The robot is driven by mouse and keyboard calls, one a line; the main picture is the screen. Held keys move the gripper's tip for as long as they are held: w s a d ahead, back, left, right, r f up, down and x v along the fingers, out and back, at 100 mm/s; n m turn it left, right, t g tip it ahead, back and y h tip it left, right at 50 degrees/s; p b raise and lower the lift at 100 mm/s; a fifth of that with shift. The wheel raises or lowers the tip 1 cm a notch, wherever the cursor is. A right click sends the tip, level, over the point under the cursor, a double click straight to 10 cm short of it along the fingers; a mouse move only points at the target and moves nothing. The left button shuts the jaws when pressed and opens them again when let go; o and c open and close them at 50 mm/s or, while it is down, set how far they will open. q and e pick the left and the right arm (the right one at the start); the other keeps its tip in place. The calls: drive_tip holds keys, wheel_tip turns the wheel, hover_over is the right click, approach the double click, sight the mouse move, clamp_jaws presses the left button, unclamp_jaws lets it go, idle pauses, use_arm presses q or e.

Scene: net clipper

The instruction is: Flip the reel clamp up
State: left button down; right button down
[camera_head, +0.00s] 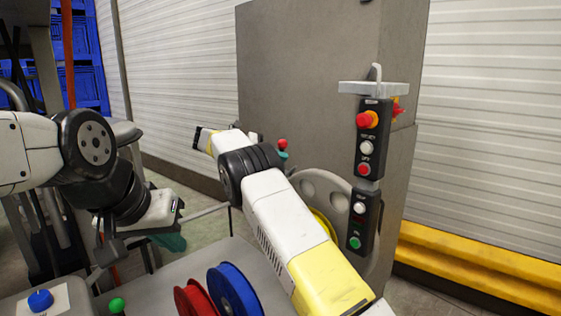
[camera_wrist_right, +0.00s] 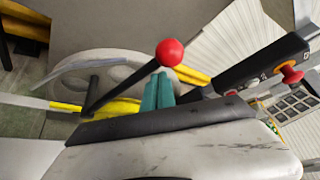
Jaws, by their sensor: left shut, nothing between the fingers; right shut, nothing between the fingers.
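The reel clamp's lever appears to be the black rod with a red ball knob (camera_wrist_right: 170,52) in the right wrist view. Its rod slants from lower left up to the knob. The knob also shows in the head view (camera_head: 283,144), beyond my right wrist. My right gripper (camera_wrist_right: 157,80) has its teal fingers shut and empty, just below the knob; I cannot tell whether they touch the rod. In the head view, my right arm hides most of the lever. My left gripper (camera_head: 174,242) is shut and empty at the left, pointing down over the grey table.
A grey reel disc with holes (camera_head: 322,186) stands by the grey cabinet (camera_head: 300,90), with a yellow reel partly hidden behind my arm. A button panel (camera_head: 368,150) is at right. Blue (camera_head: 236,290) and red (camera_head: 190,298) reels stand on the table (camera_head: 150,285).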

drive_tip(key=shift+w+a+r, duration=0.2)
drive_tip(key=shift+w+a, duration=0.05)
drive_tip(key=shift+w, duration=0.15)
